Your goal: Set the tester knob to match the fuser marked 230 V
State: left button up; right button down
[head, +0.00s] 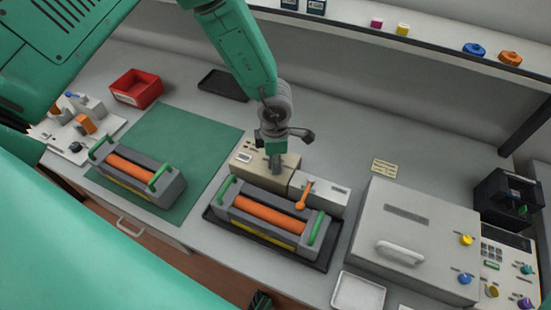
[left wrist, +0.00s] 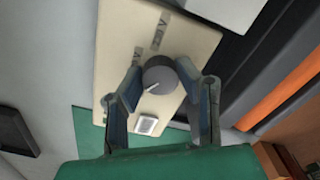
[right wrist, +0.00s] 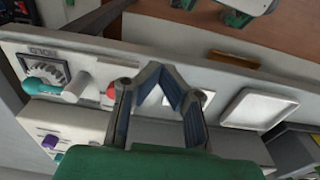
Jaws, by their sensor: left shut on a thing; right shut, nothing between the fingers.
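The tester is a beige box (head: 248,160) behind the tray fuser; its face (left wrist: 115,60) fills the middle of the left wrist view. Its round grey knob (left wrist: 160,78) has a white pointer line toward the lower left of that view. My left gripper (head: 277,168) is shut on the knob, one finger each side. One fuser (head: 265,212) with an orange roller lies in a dark tray; another fuser (head: 135,172) lies on the green mat. Their voltage marks are unreadable. My right gripper (right wrist: 155,70) is shut and empty.
An orange lever (head: 304,195) stands on the unit right of the tester. A large grey box (head: 412,235) with a handle is further right. A red bin (head: 136,88) and the green mat (head: 205,135) are left. A white tray (head: 358,293) lies at the front.

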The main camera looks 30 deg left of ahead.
pick_arm(q)
jog(key=m, duration=0.1)
jog(key=m+p, duration=0.1)
jog(key=shift+w+r+m, duration=0.2)
jog(key=shift+m, duration=0.2)
jog(key=m, duration=0.2)
jog(key=shift+m+p, duration=0.35)
jog(key=shift+m, duration=0.05)
jog(key=m, duration=0.4)
jog(key=shift+w, duration=0.1)
jog(key=m, duration=1.5)
jog(key=shift+m, duration=0.5)
